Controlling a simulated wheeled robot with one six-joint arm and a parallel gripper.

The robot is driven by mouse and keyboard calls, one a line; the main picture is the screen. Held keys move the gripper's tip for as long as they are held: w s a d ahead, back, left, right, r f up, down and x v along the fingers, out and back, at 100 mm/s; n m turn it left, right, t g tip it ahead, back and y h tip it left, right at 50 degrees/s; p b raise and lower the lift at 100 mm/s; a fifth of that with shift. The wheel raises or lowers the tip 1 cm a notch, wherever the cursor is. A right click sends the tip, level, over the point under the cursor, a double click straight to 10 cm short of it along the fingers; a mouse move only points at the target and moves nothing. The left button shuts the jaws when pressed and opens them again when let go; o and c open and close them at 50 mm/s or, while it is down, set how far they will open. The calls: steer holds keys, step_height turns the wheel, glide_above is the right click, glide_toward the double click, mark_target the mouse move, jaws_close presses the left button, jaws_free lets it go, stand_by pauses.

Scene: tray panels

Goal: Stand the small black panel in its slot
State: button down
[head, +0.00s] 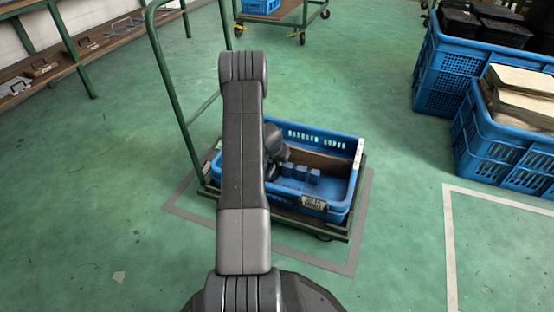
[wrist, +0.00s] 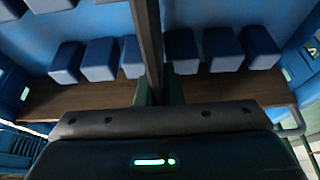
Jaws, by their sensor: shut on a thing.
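The small black panel (wrist: 150,40) shows edge-on in the wrist view as a thin dark upright strip. My gripper (wrist: 157,95) is shut on it. The panel lines up with the gap between two blue blocks (wrist: 132,57) (wrist: 181,52); I cannot tell whether it is down in that gap or above it. In the head view a blue crate (head: 341,207) holds several blue blocks (head: 301,172) in a row. My gripper is at the left of these blocks, mostly hidden behind my arm, and the panel cannot be made out there.
The crate's inside has a brown board (head: 322,162) along its far side. The crate sits on a cart with a green handle frame (head: 166,75). More blue crates (head: 492,135) stand at the right, and a shelf (head: 75,55) at the left. The green floor between is clear.

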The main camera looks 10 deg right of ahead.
steer(key=shift+f, duration=0.25)
steer(key=c, duration=1.5)
jaws_free()
steer(key=p+v, duration=0.3)
steer(key=v, duration=1.1)
steer(key=shift+f, duration=0.1)
